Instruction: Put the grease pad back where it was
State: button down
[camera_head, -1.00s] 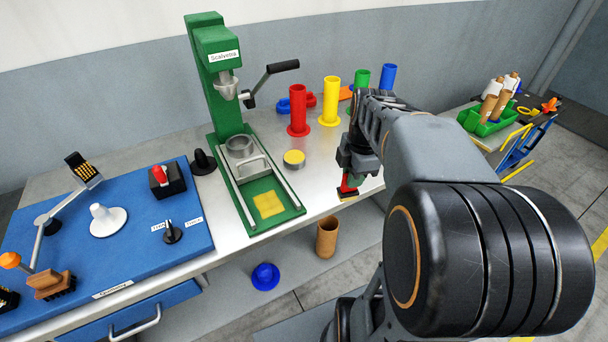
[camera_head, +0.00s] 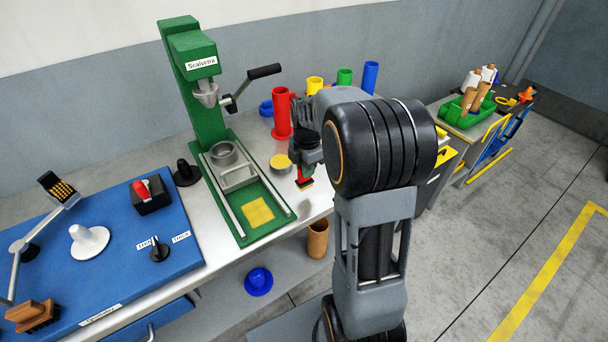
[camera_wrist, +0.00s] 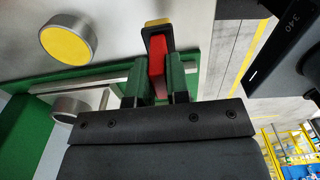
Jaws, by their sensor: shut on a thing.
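My gripper (camera_wrist: 158,84) is shut on a red-handled tool (camera_wrist: 157,72) with a black head and a yellow pad face, which looks like the grease pad. In the head view the tool (camera_head: 304,179) hangs below my gripper (camera_head: 304,164), above the front part of the grey bench. A round metal tin with a yellow top (camera_head: 281,163) stands just left of it, apart from the tool. The tin also shows at upper left in the wrist view (camera_wrist: 67,44). Whether the tool touches the bench is unclear.
The green press (camera_head: 190,90) stands left, with a yellow square (camera_head: 258,212) on its base. Red (camera_head: 282,113), yellow, green and blue tubes stand behind my arm. A blue board (camera_head: 110,240) with controls fills the left. A brown cup (camera_head: 317,238) and blue piece (camera_head: 258,281) sit on the lower shelf.

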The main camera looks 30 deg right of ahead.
jog(key=shift+w+f, duration=0.35)
jog(key=shift+f, duration=1.7)
jog(key=c, duration=1.1)
grip_release()
jog(key=shift+f, duration=0.1)
